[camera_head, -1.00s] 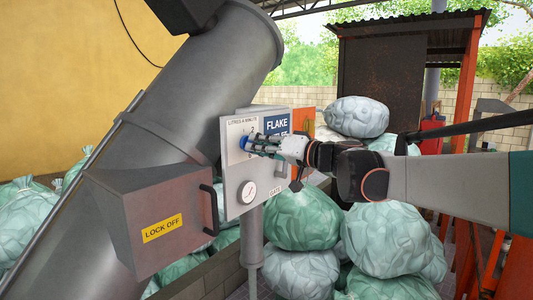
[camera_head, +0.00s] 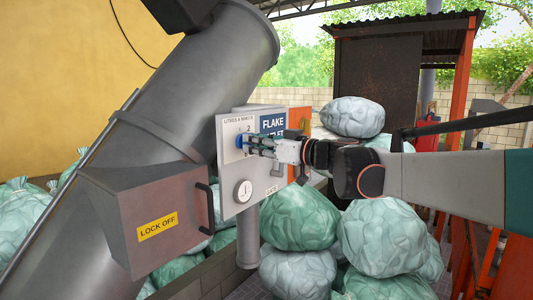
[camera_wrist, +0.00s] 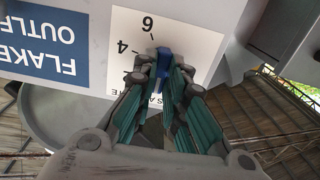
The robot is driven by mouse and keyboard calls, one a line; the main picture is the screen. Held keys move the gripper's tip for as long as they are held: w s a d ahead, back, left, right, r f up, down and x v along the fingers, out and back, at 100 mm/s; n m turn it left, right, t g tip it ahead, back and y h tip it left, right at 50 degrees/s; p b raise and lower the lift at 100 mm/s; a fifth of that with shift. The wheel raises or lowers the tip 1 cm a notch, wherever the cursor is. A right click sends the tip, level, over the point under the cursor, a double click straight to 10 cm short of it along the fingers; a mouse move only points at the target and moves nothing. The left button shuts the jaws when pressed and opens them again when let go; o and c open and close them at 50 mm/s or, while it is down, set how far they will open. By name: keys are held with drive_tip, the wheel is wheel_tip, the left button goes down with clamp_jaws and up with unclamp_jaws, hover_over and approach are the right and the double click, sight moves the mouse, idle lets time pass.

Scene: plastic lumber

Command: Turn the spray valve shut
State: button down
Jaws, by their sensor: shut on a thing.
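The spray valve is a blue knob (camera_head: 239,141) on a white dial plate marked "LITRES A MINUTE" on the grey panel. The knob also shows in the wrist view (camera_wrist: 163,62), with its blue bar pointing toward the dial numbers at the top of that picture. My gripper (camera_head: 252,144) reaches in from the right. In the wrist view my gripper (camera_wrist: 162,72) has its green-padded fingers closed on both sides of the knob. The fingers hide part of the dial, so I cannot read the exact setting.
A round gauge (camera_head: 243,190) sits below the dial. A blue "FLAKE" sign (camera_head: 272,124) is right of it. Stuffed bags (camera_head: 300,218) lie below my arm.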

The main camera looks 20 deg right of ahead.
drive_tip(key=shift+s+f, duration=0.15)
drive_tip(key=shift+s, duration=0.05)
drive_tip(key=c, duration=1.6)
unclamp_jaws()
drive_tip(key=shift+c, duration=0.2)
wheel_tip(320, 180, up, 10)
drive_tip(key=shift+w, duration=0.1)
